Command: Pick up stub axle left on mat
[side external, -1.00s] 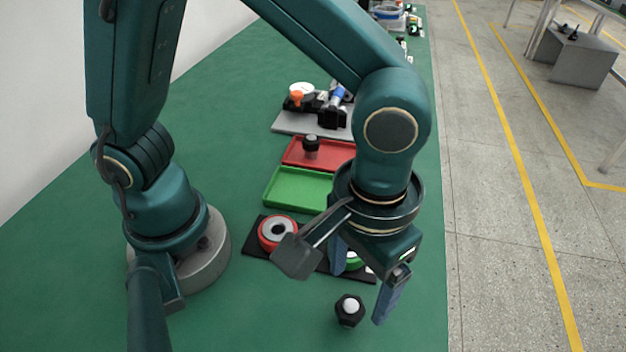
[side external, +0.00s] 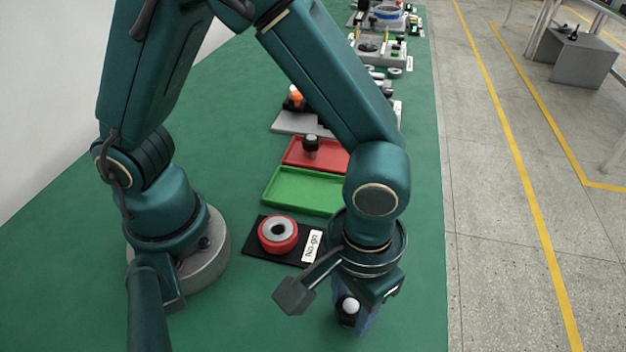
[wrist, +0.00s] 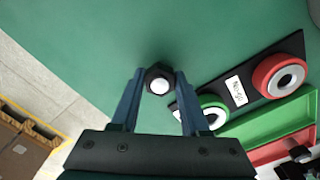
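The stub axle (side external: 350,307) is a dark hex piece with a pale round top, upright on the green mat (side external: 215,315) near its right edge. It also shows in the wrist view (wrist: 159,82). My gripper (side external: 352,316) points down over it. In the wrist view my gripper (wrist: 159,76) is open, with a blue finger on each side of the axle near the fingertips. A narrow gap seems to show on each side; I cannot tell whether either finger touches it. In the side view the fingers partly hide the axle.
A black plate labelled No-go carries a red ring (side external: 278,234) and a green ring (wrist: 212,110), close beside my gripper. Beyond are a green tray (side external: 300,205) and a red tray (side external: 330,158) holding another dark axle (side external: 311,145).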

